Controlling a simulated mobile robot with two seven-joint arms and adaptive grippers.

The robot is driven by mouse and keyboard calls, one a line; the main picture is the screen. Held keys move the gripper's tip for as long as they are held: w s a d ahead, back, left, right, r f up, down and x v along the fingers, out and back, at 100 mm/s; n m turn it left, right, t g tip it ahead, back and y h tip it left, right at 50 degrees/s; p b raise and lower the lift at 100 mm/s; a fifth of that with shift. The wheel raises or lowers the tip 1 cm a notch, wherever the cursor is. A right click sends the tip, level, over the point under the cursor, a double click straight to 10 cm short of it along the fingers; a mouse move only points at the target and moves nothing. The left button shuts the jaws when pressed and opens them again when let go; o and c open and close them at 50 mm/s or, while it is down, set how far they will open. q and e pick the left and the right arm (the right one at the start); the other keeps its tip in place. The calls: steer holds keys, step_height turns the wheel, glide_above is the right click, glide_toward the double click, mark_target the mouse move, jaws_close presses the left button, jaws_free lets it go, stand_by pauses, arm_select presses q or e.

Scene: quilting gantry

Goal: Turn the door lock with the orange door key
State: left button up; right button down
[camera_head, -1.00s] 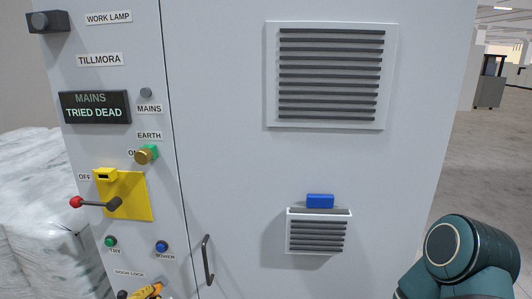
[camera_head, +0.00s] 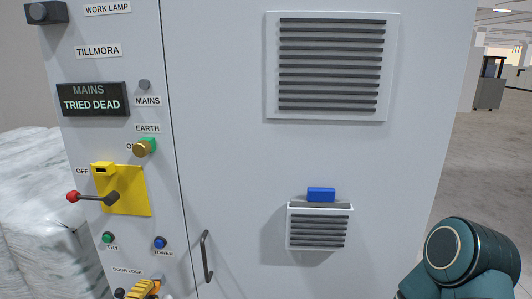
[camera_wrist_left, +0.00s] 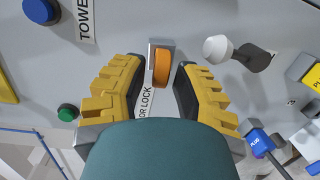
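The orange door key (camera_wrist_left: 161,68) stands in the door lock (camera_wrist_left: 152,47), a small grey plate on the cabinet front, in the left wrist view. My left gripper (camera_wrist_left: 160,75) is open, with one yellow finger on each side of the key and a gap showing on both sides. In the head view my left gripper (camera_head: 143,288) is at the bottom edge, just below the DOOR LOCK label (camera_head: 127,270); the key cannot be made out there. My right gripper is out of view.
A dark lever with a white knob (camera_wrist_left: 218,48) sticks out beside the lock. The blue button (camera_head: 160,243), green button (camera_head: 107,237), red-tipped lever (camera_head: 92,198) and door handle (camera_head: 206,257) are close by. A vented box with a blue item (camera_head: 321,194) is on the door.

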arm_select(q)
steer(key=shift+o, duration=0.4)
steer(key=s+a, duration=0.2)
steer(key=s, duration=1)
steer(key=w+d+f+m+g+h, duration=0.1)
steer(key=d+f+m+g+h, duration=0.1)
steer(key=d+f+m+g, duration=0.7)
steer(key=s+d+f+m+g, duration=0.3)
steer(key=s+d+f, duration=0.1)
steer(key=d, duration=0.3)
steer(key=s+d+f+m+g+y, duration=0.1)
steer(key=s+d+f+m+g, duration=0.2)
steer(key=s+d, duration=0.3)
steer(key=shift+s+d+f+g, duration=0.3)
steer(key=shift+d+f, duration=0.2)
steer(key=shift+d, duration=0.15)
steer(key=shift+w, duration=0.1)
steer(key=shift+c, duration=0.2)
